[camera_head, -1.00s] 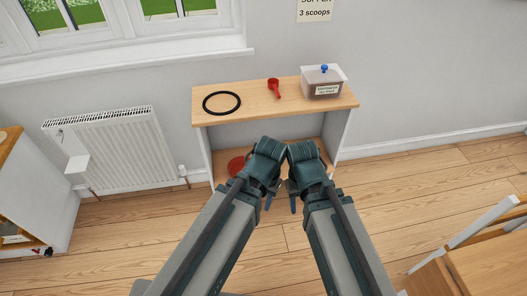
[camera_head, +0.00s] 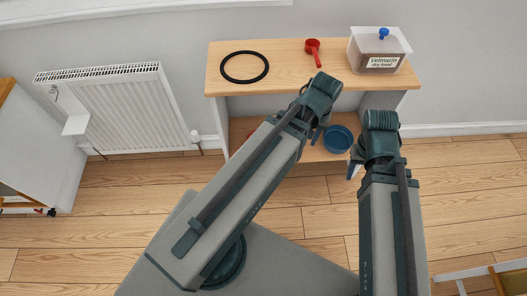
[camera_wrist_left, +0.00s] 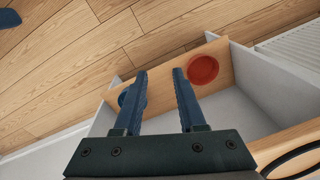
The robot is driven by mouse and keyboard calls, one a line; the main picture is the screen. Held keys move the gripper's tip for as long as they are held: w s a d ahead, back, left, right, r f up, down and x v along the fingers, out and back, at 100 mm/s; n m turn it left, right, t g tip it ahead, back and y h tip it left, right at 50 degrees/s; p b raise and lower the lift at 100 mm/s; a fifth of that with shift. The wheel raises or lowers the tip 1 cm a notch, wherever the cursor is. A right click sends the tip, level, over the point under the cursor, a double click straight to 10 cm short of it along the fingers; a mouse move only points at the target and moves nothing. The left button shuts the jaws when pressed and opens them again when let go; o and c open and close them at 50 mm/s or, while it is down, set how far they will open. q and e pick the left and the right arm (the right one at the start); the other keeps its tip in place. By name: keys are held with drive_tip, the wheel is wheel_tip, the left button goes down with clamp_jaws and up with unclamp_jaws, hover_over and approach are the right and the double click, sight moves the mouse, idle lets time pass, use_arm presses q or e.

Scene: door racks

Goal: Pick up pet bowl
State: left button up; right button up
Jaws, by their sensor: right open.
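A blue bowl (camera_head: 339,139) sits on the lower shelf, between my two grippers in the head view. In the left wrist view the blue bowl (camera_wrist_left: 124,97) is partly hidden by a finger. A red bowl (camera_wrist_left: 202,69) sits on the same shelf; in the head view my left arm mostly hides it. My left gripper (camera_wrist_left: 158,72) is open and empty in its wrist view, its fingers reaching over the shelf area, apart from the red bowl. My right gripper (camera_head: 354,171) is open, pointing down in front of the shelf, just right of the blue bowl.
The wooden shelf unit (camera_head: 285,62) carries a black ring (camera_head: 245,67), a red scoop (camera_head: 313,47) and a clear dry-food bin (camera_head: 378,55) on top. A white cabinet (camera_head: 40,150) stands far left.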

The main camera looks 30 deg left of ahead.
use_arm(q)
drive_tip(key=w+a+f+n+t+b, duration=0.1)
drive_tip(key=w+a+f+n+b, duration=0.2)
drive_tip(key=a+f+n+b, duration=0.8)
drive_tip(key=w+a+f+n+t+b, duration=0.1)
drive_tip(key=w+a+f+n+b, duration=0.35)
drive_tip(key=a+f+b, duration=1.05)
wheel_tip(320, 180, down, 10)
drive_tip(key=d+n+b, duration=0.1)
drive_tip(key=b, duration=0.6)
drive_tip(key=shift+d+r+n, duration=0.15)
drive_tip(key=shift+d+n, duration=0.2)
drive_tip(key=shift+w, duration=0.1)
drive_tip(key=f+b, duration=0.5)
drive_tip(key=shift+w+d+f, duration=0.1)
drive_tip(key=shift+w+f, duration=0.05)
drive_tip(key=shift+w, duration=0.2)
drive_tip(key=shift+c, duration=0.2)
clamp_jaws()
